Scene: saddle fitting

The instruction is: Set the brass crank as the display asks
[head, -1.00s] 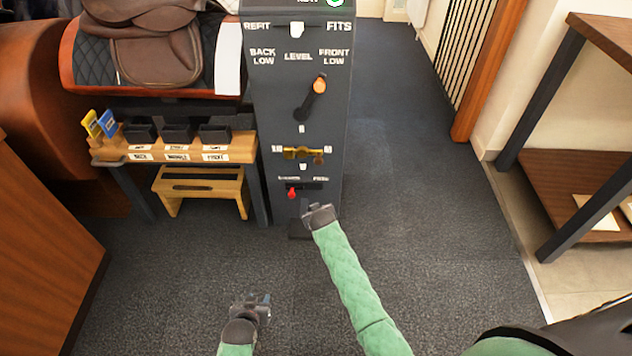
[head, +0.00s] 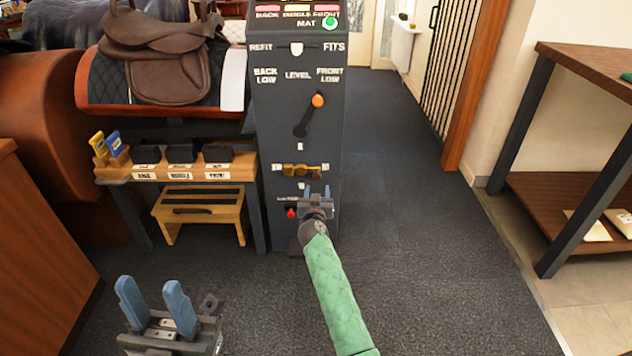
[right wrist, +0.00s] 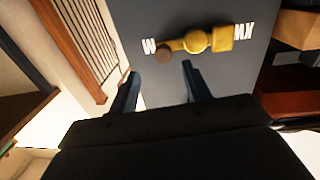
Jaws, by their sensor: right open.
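The brass crank (head: 300,170) lies about level across the front of the dark grey column. In the right wrist view the crank (right wrist: 205,40) shows a dark round knob at its left end, beside white lettering. My right gripper (head: 317,191) is open just below the crank in the head view; its fingers (right wrist: 160,82) point toward it with a gap and hold nothing. My left gripper (head: 155,292) is open and empty at the lower left. The display (head: 298,14) atop the column shows labels reading BACK, MIDDLE, FRONT and MAT, with a green mark; its top is cut off.
An orange-knobbed lever (head: 308,115), a white slider (head: 296,48) and a red knob (head: 291,213) are on the same column. A saddle (head: 165,50) and a small bench (head: 180,175) stand left.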

